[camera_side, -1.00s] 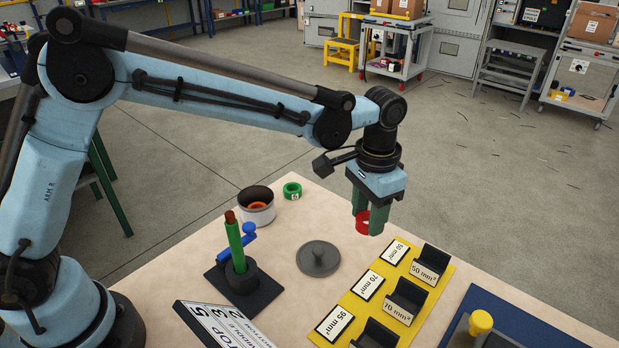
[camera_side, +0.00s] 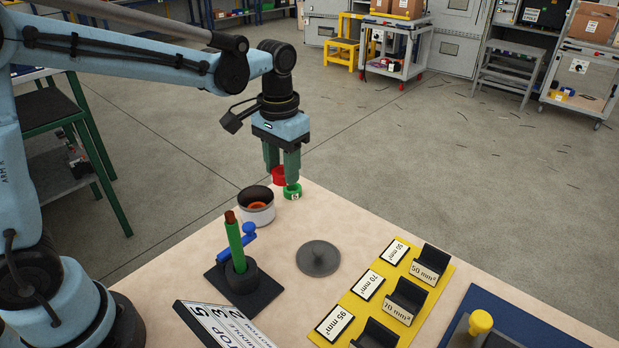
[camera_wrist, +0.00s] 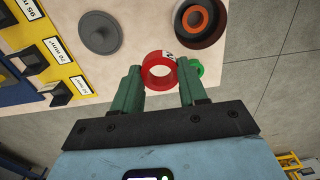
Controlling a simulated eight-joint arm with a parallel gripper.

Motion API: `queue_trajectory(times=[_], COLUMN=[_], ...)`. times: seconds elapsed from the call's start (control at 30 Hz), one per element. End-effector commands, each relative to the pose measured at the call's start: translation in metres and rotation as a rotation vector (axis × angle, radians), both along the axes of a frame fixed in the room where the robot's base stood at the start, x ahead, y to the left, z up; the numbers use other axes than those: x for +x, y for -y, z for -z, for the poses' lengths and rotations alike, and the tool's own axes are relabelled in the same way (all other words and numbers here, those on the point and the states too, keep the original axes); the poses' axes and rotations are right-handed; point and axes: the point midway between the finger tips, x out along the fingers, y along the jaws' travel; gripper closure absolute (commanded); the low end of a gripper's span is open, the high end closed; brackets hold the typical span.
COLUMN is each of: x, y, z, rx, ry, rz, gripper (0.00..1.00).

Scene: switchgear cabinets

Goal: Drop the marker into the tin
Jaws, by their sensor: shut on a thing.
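The marker is a red ring (camera_side: 278,175) with a small white label, which shows in the wrist view (camera_wrist: 147,72). My gripper (camera_side: 281,177) is shut on it and holds it in the air near the table's far corner. The tin (camera_side: 258,216) is an open, pale-walled cup with a dark inside, standing on the table to the left of and nearer than my gripper. An orange ring (camera_side: 257,205) lies inside the tin and also shows in the wrist view (camera_wrist: 193,20). The held red ring is beside the tin, not above its opening.
A green ring (camera_side: 293,193) lies on the table just below my gripper, partly hidden. A grey knobbed lid (camera_side: 318,258) lies nearby. A stand with an upright green cable (camera_side: 235,248) and blue handle is in front of the tin. A yellow plate (camera_side: 385,300) holds labelled black holders.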

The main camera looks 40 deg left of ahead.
Motion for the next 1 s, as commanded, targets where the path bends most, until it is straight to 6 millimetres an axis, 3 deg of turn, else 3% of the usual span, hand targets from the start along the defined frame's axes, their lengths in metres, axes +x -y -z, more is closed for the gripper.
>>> queue_trajectory(times=[0.03, 0.1, 0.3, 0.73, 1.0], x=[-0.005, -0.011, -0.022, -0.023, -0.022], y=[-0.019, -0.036, -0.062, -0.064, -0.064], z=[0.0, 0.0, 0.0, 0.0, 0.017], rx=[0.0, 0.0, 0.0, 0.0, 0.0], ry=[0.0, 0.0, 0.0, 0.0, 0.0], rz=[-0.039, -0.075, -0.131, -0.136, -0.135], gripper=[0.86, 0.86, 0.86, 0.86, 0.86])
